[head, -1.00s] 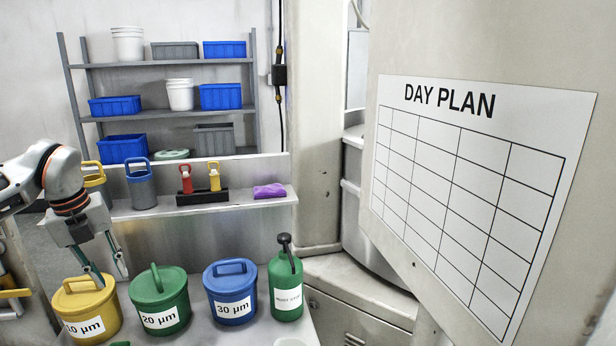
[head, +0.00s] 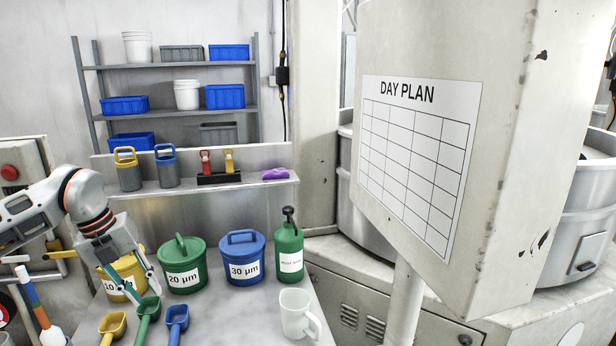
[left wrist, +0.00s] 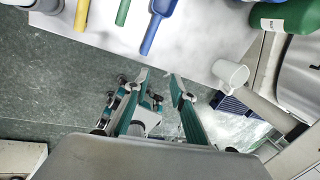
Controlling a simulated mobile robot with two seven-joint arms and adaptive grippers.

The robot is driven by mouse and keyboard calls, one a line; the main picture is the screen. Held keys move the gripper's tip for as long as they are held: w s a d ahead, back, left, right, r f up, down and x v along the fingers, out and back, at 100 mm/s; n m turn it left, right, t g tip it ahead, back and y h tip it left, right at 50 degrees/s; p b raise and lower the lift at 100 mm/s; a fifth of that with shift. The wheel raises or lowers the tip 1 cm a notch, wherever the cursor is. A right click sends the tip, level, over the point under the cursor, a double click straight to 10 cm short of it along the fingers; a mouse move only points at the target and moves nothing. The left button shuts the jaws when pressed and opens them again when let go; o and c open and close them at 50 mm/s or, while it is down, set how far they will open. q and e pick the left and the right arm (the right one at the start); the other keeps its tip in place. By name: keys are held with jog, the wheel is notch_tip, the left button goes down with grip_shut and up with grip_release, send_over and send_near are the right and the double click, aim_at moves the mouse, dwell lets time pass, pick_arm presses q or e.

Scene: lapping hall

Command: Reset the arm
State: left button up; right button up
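My left arm enters the head view from the left. Its gripper (head: 143,291) points down in front of the yellow tub (head: 116,286), partly covering it. The fingers are apart with nothing between them. In the left wrist view the gripper (left wrist: 158,74) also shows open and empty, with grey-green floor and the bench edge behind it. My right gripper is in neither view.
Green (head: 182,265) and blue (head: 241,260) tubs and a green bottle (head: 289,250) stand along the bench. Yellow, green and blue scoops (head: 177,320) lie in front, and a white jug (head: 296,313) stands right. A day-plan cabinet (head: 500,180) fills the right side.

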pick_arm(q)
jog(key=s+d+f+n+t+h, duration=0.1)
jog(key=s+d+h, duration=0.3)
jog(key=d, duration=0.7)
jog(key=s+d+f+t+h, duration=0.1)
jog(key=s+d+f+h, duration=0.1)
jog(key=d+h, duration=0.75)
jog(key=s+d+f+n+t+h, duration=0.1)
jog(key=s+d+h, duration=0.2)
jog(key=d, duration=1.1)
jog(key=a+f+n+t+y, duration=1.15)
jog(key=f+n, duration=0.35)
jog(key=n, duration=0.4)
jog(key=s+a+f+n+g+y, duration=0.2)
jog(key=s+a+f, duration=0.2)
jog(key=s+f, duration=0.3)
jog(key=s+a+f+n+g+y, duration=0.3)
jog(key=s+a+f, duration=0.1)
jog(key=s+f, duration=0.4)
notch_tip(320, 180, down, 2)
jog(key=shift+s+a, duration=0.2)
jog(key=shift+g, duration=0.25)
